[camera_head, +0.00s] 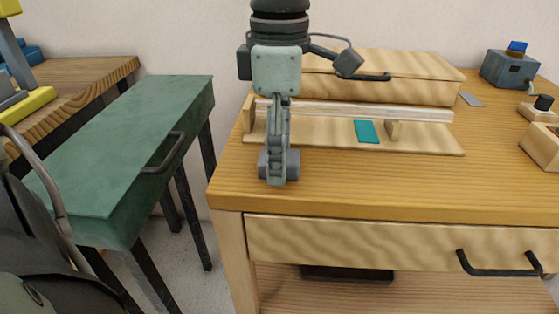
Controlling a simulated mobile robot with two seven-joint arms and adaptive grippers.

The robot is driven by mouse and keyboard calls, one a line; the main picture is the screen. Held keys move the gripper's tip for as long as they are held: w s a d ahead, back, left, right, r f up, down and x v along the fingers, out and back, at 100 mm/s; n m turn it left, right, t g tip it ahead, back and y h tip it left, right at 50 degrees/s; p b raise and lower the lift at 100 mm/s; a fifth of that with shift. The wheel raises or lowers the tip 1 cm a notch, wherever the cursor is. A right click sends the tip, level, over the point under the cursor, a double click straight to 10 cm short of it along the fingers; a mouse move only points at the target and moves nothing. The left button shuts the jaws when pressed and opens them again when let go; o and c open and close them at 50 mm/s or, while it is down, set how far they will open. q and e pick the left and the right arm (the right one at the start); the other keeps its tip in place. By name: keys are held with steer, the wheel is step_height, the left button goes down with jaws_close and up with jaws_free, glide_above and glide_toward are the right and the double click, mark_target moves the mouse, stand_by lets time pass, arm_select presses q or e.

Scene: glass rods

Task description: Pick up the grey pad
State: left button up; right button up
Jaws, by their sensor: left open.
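The grey pad (471,99) is a small, thin, flat piece lying on the wooden table at the right end of the wooden box. My left gripper (278,168) hangs down over the left part of the table, well to the left of the grey pad. It is open, seen nearly edge-on, and I see nothing in it. It covers the left part of a wooden rack behind it. My right gripper is out of view.
A clear glass rod (350,110) lies across the wooden rack (430,143), with a teal pad (366,131) below it. A wooden box (420,75) stands behind. A grey box with a blue top (510,68) stands at the back right. The table's front is clear.

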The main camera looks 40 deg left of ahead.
arm_select(q)
steer(key=shift+f, duration=0.4)
steer(key=shift+c, duration=0.5)
steer(key=c, duration=0.9)
steer(key=shift+r, duration=0.1)
steer(key=shift+c, duration=0.2)
steer(key=shift+r, duration=0.45)
steer(key=r, duration=0.2)
steer(key=s+r, duration=0.1)
steer(key=shift+r, duration=0.4)
steer(key=s+r, duration=0.6)
steer(key=s, duration=0.4)
steer(key=shift+s+d, duration=0.15)
steer(key=shift+s, duration=0.2)
steer(key=shift+r, duration=0.1)
